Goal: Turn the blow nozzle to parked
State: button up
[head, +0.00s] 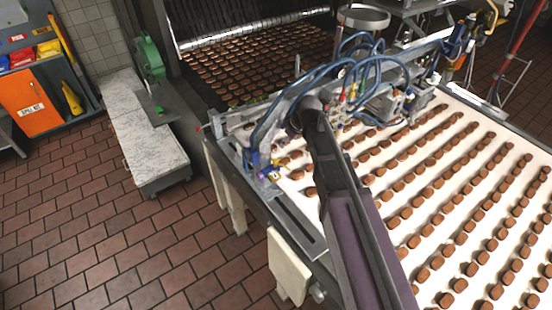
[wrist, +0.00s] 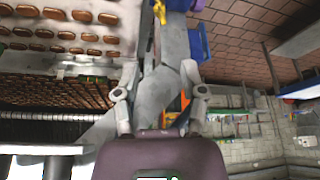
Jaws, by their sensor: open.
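A small blue, yellow and purple fitting (head: 268,171) sits at the near left corner of the conveyor frame, with blue hoses running above it. It may be the blow nozzle, but I cannot tell for sure, nor which way it is turned. Similar blue, purple and yellow parts (wrist: 198,40) show at the top of the wrist view, beyond my fingers. My gripper (wrist: 158,78) is open, its two fingers spread on either side of a grey metal bar. I see nothing held. In the head view, my arm hides most of the gripper.
A white conveyor belt (head: 459,196) carries rows of brown biscuits on the right. A metal rig with blue hoses (head: 372,72) spans the belt. A pale stone-topped bench (head: 147,140) and an orange cabinet (head: 30,102) stand left. The tiled floor (head: 120,240) between is clear.

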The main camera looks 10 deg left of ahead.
aim_at(276, 159)
jog(key=shift+b+x, duration=5.65)
jog(key=shift+x, duration=0.7)
